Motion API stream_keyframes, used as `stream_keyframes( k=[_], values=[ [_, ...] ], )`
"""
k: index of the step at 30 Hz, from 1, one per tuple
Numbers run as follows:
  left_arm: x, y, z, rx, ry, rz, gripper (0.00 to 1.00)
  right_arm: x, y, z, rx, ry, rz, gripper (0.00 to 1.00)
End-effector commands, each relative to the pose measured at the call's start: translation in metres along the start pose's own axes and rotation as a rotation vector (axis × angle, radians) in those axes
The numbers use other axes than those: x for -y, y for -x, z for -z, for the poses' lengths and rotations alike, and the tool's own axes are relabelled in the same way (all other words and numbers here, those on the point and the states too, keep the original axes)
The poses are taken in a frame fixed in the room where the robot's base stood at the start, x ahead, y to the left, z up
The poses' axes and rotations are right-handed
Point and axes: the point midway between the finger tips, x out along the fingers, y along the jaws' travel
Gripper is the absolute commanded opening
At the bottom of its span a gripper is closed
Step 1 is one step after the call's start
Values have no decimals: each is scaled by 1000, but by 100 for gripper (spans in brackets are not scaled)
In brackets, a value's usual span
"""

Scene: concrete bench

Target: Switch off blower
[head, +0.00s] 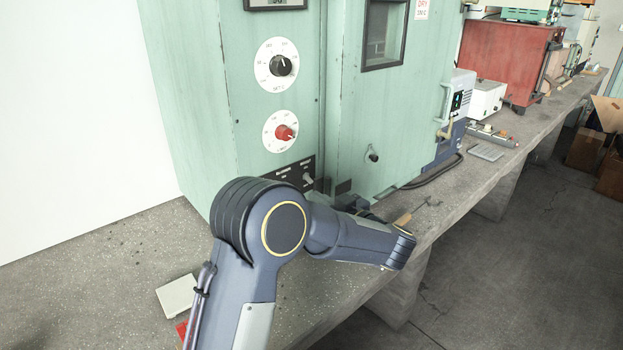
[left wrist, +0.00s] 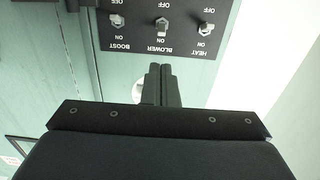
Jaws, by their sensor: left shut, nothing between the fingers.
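The blower switch (left wrist: 162,27) is the middle one of three toggles on a black panel (left wrist: 180,48), upside down in the left wrist view. Its label reads BLOWER, with ON and OFF marks; I cannot tell surely which way its lever leans. The boost switch (left wrist: 117,20) and heat switch (left wrist: 207,29) flank it. In the head view the panel (head: 283,172) sits low on the green oven, partly hidden by my left arm. My left gripper (left wrist: 160,70) is shut and empty, its tips just short of the panel and in line with the blower switch. My right gripper is not in view.
The green oven (head: 190,85) carries a black-knobbed dial (head: 281,65) and a red-knobbed dial (head: 284,132) above the panel. A pale square block (head: 177,296) lies at the lower left.

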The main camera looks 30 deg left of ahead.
Motion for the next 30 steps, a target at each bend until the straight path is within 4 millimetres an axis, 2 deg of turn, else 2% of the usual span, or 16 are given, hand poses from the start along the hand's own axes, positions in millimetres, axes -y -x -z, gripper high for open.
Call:
stream_keyframes(
  k=[9,13,17,24,30],
  values=[
    [1,0,0,-2,-2,7,0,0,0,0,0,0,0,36],
    [1,-6,0,-2,-1,8,0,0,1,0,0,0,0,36],
    [2,-25,1,-2,-1,11,0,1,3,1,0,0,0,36],
    [2,-69,1,-2,0,9,0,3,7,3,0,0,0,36],
    [2,-93,0,-2,0,7,0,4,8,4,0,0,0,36]
  ],
)
